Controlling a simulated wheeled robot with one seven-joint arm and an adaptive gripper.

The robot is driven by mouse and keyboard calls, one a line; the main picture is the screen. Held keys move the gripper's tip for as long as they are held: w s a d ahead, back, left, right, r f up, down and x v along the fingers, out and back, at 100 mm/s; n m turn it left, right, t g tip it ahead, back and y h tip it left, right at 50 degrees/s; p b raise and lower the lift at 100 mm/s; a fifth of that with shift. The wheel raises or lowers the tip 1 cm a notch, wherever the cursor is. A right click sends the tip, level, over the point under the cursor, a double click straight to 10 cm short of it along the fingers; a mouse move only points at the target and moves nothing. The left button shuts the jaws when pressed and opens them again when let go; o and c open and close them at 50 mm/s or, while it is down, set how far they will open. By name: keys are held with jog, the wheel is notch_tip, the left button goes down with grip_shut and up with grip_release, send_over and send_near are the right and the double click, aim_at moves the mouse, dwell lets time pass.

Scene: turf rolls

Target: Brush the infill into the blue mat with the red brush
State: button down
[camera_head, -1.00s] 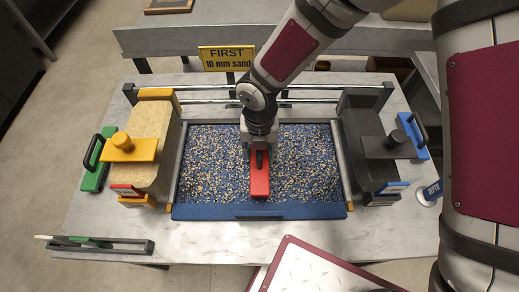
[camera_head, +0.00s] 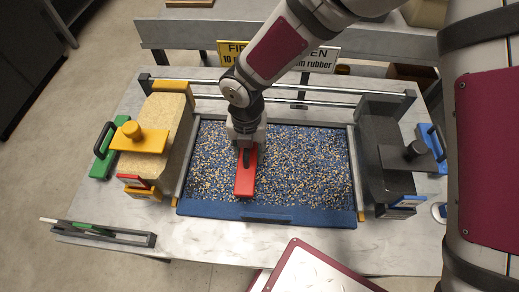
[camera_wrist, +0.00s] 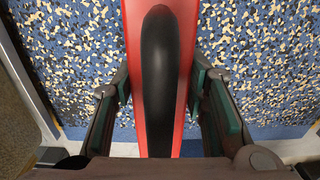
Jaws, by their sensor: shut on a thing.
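The blue mat (camera_head: 310,165) lies in the middle of the table, with pale and dark granules spread over most of its surface. Its plain blue front edge (camera_head: 265,212) is bare. My gripper (camera_head: 246,150) is shut on the red brush (camera_head: 245,182), over the left half of the mat. In the wrist view the brush (camera_wrist: 133,40) with its black handle (camera_wrist: 160,75) runs between the green-padded fingers (camera_wrist: 160,95). The brush's underside is hidden, so I cannot tell if it touches the mat.
A tan hopper (camera_head: 160,125) with a yellow knob stands left of the mat; a black hopper (camera_head: 385,150) stands right. Rails (camera_head: 290,93) run behind. A signboard (camera_head: 318,60) is partly hidden by my arm. A grey holder (camera_head: 105,233) lies front left.

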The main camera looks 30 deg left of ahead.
jog(key=b, duration=0.3)
send_over(214, 159)
dwell(0.6)
jog(key=shift+f+b, duration=1.1)
jog(key=shift+f, duration=0.4)
dwell(1.4)
jog(key=shift+w+d, duration=0.1)
jog(key=shift+w+d, duration=0.45)
jog(key=shift+d, duration=0.45)
jog(key=shift+w+d, duration=0.5)
jog(key=shift+d, duration=0.4)
jog(key=shift+w+d, duration=0.45)
jog(key=shift+d, duration=0.45)
jog(key=shift+s+a+b, duration=0.2)
jog(key=shift+s+a, duration=0.3)
jog(key=shift+a, duration=0.45)
jog(key=shift+s+a+b, duration=0.15)
jog(key=shift+s+a, duration=0.35)
jog(key=shift+a, duration=0.45)
jog(key=shift+s+a+b, duration=0.2)
jog(key=shift+s+a, duration=0.3)
jog(key=shift+a, duration=0.45)
jog(key=shift+d, duration=0.1)
